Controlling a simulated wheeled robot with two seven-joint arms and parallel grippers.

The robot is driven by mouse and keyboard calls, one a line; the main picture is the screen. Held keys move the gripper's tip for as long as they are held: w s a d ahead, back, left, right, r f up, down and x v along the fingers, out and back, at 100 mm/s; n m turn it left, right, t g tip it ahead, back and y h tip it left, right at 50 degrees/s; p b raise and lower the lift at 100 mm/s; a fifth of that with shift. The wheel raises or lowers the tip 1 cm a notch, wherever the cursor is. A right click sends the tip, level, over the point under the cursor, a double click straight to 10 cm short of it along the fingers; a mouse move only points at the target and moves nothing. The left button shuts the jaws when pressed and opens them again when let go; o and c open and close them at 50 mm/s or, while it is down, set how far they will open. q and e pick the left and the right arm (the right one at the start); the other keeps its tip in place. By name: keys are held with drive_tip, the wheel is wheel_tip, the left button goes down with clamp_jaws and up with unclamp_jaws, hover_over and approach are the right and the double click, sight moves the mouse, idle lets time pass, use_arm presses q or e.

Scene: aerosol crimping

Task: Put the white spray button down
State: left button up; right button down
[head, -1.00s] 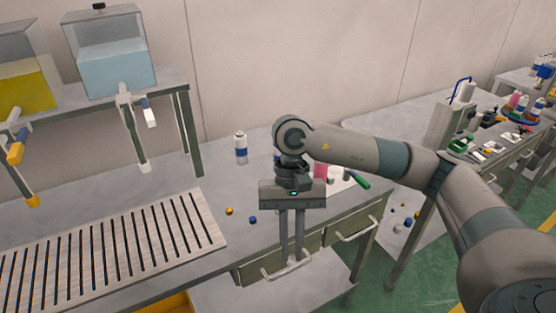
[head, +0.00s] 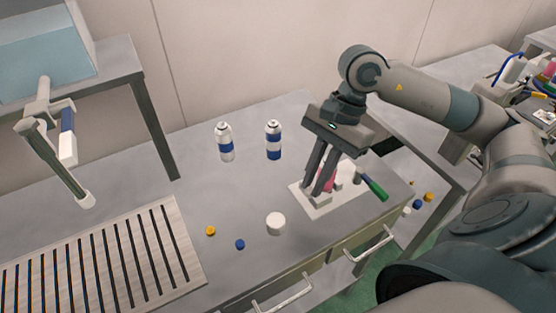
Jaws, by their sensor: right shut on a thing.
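My right gripper (head: 318,190) points down over a pale mat (head: 308,208) on the right part of the table. Its fingers are close together, shut on the white spray button, a small white piece at the fingertips (head: 320,199). The fingers hide most of it, and I cannot tell whether it touches the mat.
A pink item (head: 327,180), white items and a green-handled tool (head: 375,189) are close behind and right of the fingers. Two blue-and-white cans (head: 225,143) (head: 273,141) stand further back. A white cylinder (head: 276,223), yellow cap (head: 210,231) and blue cap (head: 240,244) lie in front.

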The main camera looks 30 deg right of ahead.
use_arm(q)
drive_tip(key=shift+s+a, duration=0.25)
drive_tip(key=shift+s, duration=0.2)
use_arm(e)
drive_tip(key=shift+a, duration=0.1)
